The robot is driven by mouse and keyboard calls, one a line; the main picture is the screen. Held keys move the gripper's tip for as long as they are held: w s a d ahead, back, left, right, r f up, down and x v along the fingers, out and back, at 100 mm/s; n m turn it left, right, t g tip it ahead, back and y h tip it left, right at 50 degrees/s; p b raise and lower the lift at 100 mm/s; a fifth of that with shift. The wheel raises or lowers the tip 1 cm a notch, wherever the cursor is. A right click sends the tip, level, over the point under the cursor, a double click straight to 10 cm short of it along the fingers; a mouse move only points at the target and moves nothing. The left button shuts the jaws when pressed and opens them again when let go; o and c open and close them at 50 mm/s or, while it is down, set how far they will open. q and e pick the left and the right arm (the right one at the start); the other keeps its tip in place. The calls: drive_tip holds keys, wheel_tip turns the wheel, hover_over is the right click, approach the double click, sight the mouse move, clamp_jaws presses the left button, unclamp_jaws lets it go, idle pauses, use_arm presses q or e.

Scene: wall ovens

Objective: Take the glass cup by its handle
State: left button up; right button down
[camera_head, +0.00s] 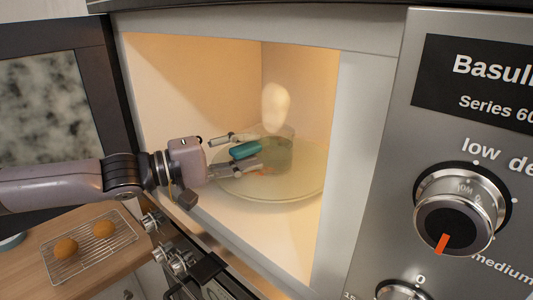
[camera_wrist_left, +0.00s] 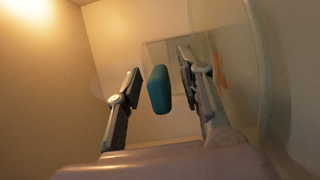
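The glass cup (camera_head: 277,156) stands on the round glass plate (camera_head: 300,187) inside the lit microwave. Its clear body is hard to make out; its teal handle (camera_head: 245,150) points toward my left gripper. My left gripper (camera_head: 236,152) reaches in through the open front with its fingers apart, one on each side of the handle. In the left wrist view the teal handle (camera_wrist_left: 159,88) lies between the two open fingers (camera_wrist_left: 157,85), with a visible gap on both sides. The handle looks a little nearer the left finger. My right gripper is not in view.
The microwave door (camera_head: 50,95) is open at the left. The control panel with a large knob (camera_head: 455,215) is at the right. Below left, a wire rack (camera_head: 90,247) with two buns sits on a wooden counter. The cavity walls enclose my gripper.

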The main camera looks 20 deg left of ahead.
use_arm(q)
clamp_jaws()
idle(0.6)
